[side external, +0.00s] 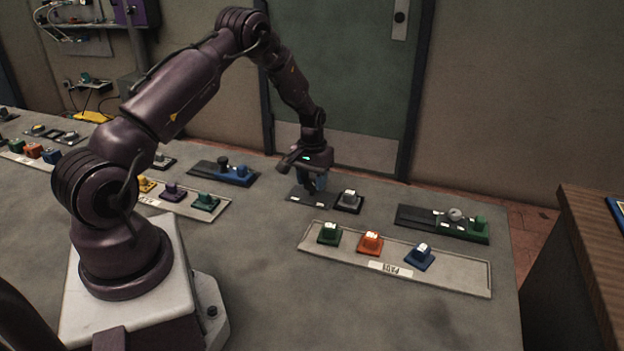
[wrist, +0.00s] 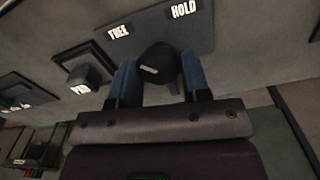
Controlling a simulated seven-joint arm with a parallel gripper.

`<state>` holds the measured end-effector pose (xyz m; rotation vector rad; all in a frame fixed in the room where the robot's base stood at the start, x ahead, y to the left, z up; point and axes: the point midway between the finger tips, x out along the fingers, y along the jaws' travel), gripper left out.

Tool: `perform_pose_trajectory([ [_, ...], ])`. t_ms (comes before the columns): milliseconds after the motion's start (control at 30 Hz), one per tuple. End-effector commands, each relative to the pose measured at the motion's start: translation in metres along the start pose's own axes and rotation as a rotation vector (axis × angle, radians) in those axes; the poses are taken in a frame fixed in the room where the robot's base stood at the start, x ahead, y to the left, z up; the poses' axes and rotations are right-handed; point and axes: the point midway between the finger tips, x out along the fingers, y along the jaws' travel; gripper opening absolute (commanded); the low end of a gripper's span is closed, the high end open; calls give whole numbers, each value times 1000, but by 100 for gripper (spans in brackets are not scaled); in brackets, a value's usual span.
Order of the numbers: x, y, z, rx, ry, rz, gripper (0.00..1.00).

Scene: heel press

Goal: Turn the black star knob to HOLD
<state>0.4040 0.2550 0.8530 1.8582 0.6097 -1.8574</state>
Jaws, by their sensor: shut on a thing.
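The black star knob (wrist: 161,62) shows in the wrist view between the two blue fingers of my gripper (wrist: 158,75). My gripper is shut on it. The knob stands on a dark grey plate (wrist: 205,35) with white FREE (wrist: 118,32) and HOLD (wrist: 183,9) labels along its far edge. A small pale mark shows on the knob's near side; I cannot tell which label the knob points to. In the side external view my gripper (side external: 314,184) is low over the dark plate (side external: 300,199), and the knob is hidden by the fingers.
A pale panel (side external: 455,281) with green, orange and blue knobs lies nearer the front. A black plate (side external: 410,214) is at the right.

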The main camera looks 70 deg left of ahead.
Motion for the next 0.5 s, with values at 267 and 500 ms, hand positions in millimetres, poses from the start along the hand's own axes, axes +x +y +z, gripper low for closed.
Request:
perform_pose_trajectory([
  [267, -1, 0, 0, 170, -1, 1, 1],
  [500, -1, 0, 0, 392, -1, 1, 1],
])
